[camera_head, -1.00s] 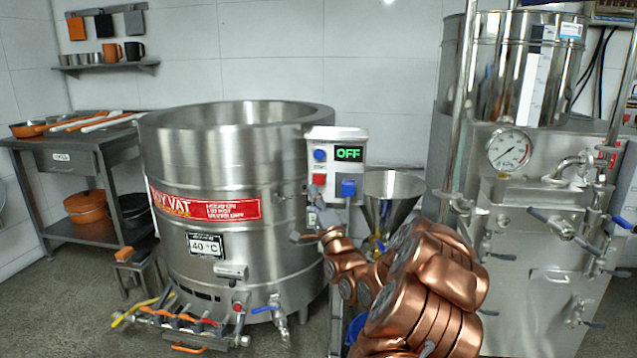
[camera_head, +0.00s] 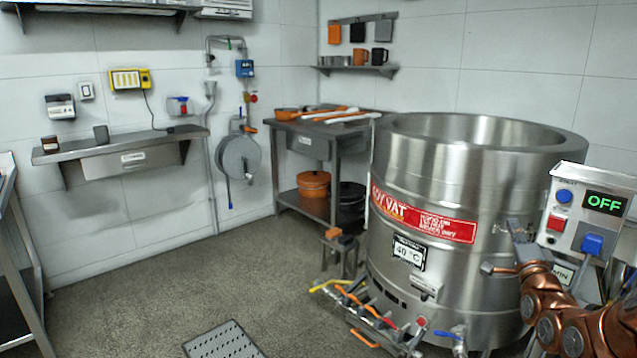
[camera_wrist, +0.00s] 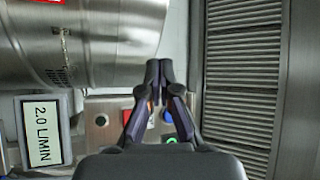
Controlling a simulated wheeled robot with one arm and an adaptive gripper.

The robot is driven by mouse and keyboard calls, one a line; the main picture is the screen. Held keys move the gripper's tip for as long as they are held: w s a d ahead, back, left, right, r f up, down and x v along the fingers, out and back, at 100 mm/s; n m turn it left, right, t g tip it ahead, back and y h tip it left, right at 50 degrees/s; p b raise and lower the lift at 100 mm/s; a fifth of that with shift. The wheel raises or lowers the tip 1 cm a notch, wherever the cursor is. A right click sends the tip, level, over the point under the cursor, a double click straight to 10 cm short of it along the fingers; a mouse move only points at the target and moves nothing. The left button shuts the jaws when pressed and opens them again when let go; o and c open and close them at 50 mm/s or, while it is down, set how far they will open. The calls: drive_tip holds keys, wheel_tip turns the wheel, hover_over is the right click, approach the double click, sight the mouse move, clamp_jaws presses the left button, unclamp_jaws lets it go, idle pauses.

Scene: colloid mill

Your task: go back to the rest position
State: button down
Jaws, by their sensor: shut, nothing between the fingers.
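My gripper (camera_wrist: 159,82) shows in the wrist view with its two dark fingers drawn together at the tips and nothing between them. Past the fingers are a steel panel with red, blue and green buttons, partly hidden by the fingers, and a display (camera_wrist: 42,132) reading 2.0 L/MIN. In the head view my copper-coloured arm reaches up from the bottom right, in front of the vat's right side. A control box (camera_head: 588,218) with a green OFF display stands above the arm. My gripper's fingers cannot be made out in the head view.
The large steel vat (camera_head: 455,270) fills the right, with valves and coloured hoses at its foot. The floor (camera_head: 150,275) at left centre is open, with a drain grate (camera_head: 222,342).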

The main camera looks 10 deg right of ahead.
drive_tip(key=w+a+r+n+g+y+p, duration=0.2)
drive_tip(key=a+n+g+y+p, duration=0.35)
drive_tip(key=a, duration=0.85)
drive_tip(key=s+a+n+g+p, duration=0.4)
drive_tip(key=s+a+g+p, duration=0.25)
drive_tip(key=s+a, duration=0.25)
drive_tip(key=s+a+r+n+g+p, duration=0.2)
drive_tip(key=s+a+r+g+p, duration=0.1)
drive_tip(key=s, duration=0.8)
drive_tip(key=s+a+r+n+g+p, duration=0.3)
drive_tip(key=s+a+g+p, duration=0.1)
drive_tip(key=s, duration=0.8)
drive_tip(key=s+a+r+n+g+p, duration=0.3)
drive_tip(key=s+a+p, duration=0.2)
drive_tip(key=s, duration=0.7)
drive_tip(key=shift+a+g, duration=0.3)
drive_tip(key=shift+a, duration=0.65)
drive_tip(key=shift+s+d+r+y, duration=0.1)
drive_tip(key=shift+y, duration=0.15)
